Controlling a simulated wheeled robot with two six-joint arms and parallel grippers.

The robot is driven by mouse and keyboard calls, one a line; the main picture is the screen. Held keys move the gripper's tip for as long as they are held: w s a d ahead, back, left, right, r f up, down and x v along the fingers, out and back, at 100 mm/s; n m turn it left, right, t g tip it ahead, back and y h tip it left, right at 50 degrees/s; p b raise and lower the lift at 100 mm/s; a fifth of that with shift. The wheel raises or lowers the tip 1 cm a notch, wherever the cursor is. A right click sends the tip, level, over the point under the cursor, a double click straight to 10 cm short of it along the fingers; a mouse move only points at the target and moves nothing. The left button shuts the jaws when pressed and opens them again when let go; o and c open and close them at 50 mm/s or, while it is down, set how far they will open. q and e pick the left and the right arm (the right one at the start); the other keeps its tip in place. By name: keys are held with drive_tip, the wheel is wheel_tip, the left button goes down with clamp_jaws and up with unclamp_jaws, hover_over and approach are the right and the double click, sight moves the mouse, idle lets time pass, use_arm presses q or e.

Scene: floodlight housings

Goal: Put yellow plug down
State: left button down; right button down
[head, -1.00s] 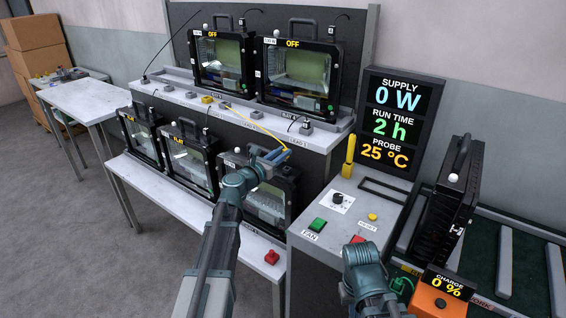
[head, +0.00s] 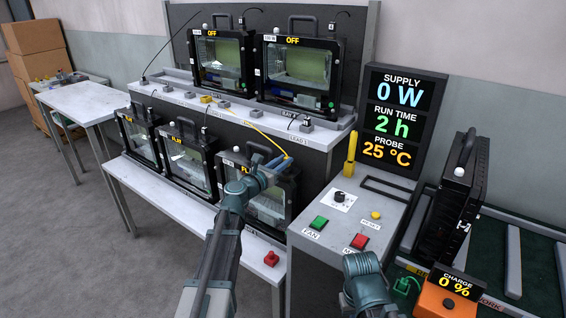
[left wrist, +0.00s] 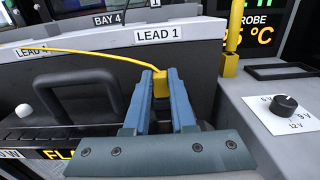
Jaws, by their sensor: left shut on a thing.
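My left gripper (head: 277,163) is shut on the yellow plug (head: 288,159), in front of the LEAD 1 label on the upper bench. In the left wrist view, the yellow plug (left wrist: 161,83) sits between the two blue fingers just below that label (left wrist: 159,35). A yellow cable (left wrist: 85,56) runs from it to the left. I cannot tell whether the plug touches the bench face. My right arm shows at the bottom, but its jaws are not visible.
Two housings reading OFF (head: 305,70) stand on the upper bench. Three more (head: 187,158) stand on the lower shelf, one right behind my left arm. A console with a dial (head: 339,198) and buttons is to the right.

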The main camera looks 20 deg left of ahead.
use_arm(q)
drive_tip(key=c, duration=0.7)
unclamp_jaws()
drive_tip(key=shift+f, duration=0.1)
drive_tip(key=shift+c, duration=0.2)
drive_tip(key=shift+r+p, duration=0.6)
drive_tip(key=v, duration=1.2)
